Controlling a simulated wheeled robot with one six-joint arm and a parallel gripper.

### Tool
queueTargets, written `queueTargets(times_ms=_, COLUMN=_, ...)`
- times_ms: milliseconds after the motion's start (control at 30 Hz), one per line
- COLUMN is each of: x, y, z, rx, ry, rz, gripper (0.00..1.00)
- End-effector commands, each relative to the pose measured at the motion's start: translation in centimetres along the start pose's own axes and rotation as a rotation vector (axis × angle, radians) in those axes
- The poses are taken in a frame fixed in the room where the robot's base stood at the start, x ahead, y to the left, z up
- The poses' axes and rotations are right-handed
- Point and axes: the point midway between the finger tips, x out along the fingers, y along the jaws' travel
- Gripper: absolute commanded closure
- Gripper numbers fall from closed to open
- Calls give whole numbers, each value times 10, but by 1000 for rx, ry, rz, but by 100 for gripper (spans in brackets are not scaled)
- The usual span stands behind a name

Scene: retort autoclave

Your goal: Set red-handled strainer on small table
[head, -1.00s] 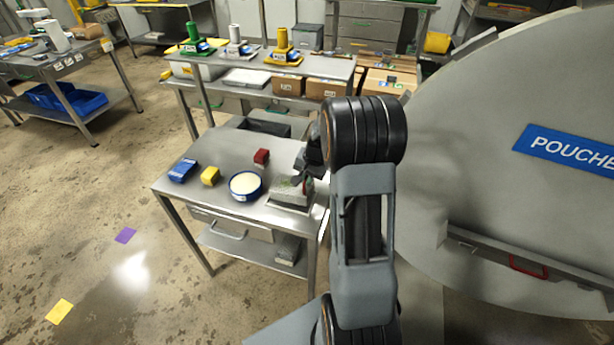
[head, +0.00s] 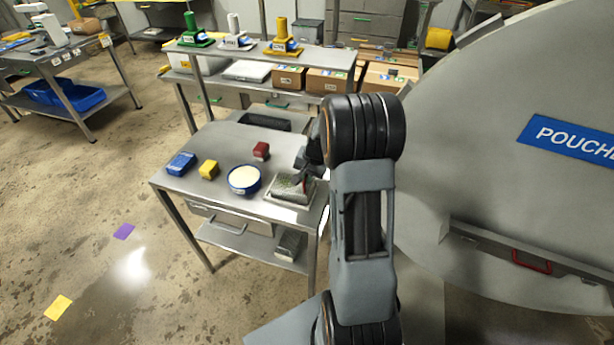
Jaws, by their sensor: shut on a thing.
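The small table (head: 215,137) is a steel table with a drawer and lower shelf, left of my arm. A grey mesh-like piece, which looks like the strainer (head: 289,187), is at the table's right front, over a pale tray (head: 284,203). A small red part by my fingers looks like its handle. My gripper (head: 302,174) is at the strainer's right end, shut on it. My wrist partly hides the fingers and the handle. I cannot tell whether the strainer touches the tray or hovers just above it.
A blue-rimmed round bowl (head: 243,178) stands close left of the strainer. A large grey round door (head: 480,170) is close on the right. Open floor lies left.

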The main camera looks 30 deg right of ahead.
Motion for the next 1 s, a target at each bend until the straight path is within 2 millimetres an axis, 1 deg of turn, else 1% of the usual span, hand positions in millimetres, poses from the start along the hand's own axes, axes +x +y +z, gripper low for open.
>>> queueTargets(times_ms=333, x=0, y=0, z=0, rx=0, ry=1, rz=0, gripper=100)
queueTargets(times_ms=367, x=0, y=0, z=0, rx=0, ry=1, rz=0, gripper=87)
queueTargets(times_ms=633, x=0, y=0, z=0, rx=0, ry=1, rz=0, gripper=62)
queueTargets(times_ms=867, x=0, y=0, z=0, rx=0, ry=-1, rz=1, gripper=61)
queueTargets(times_ms=1000, x=-8, y=0, z=-1, rx=0, ry=3, rz=-1, gripper=61)
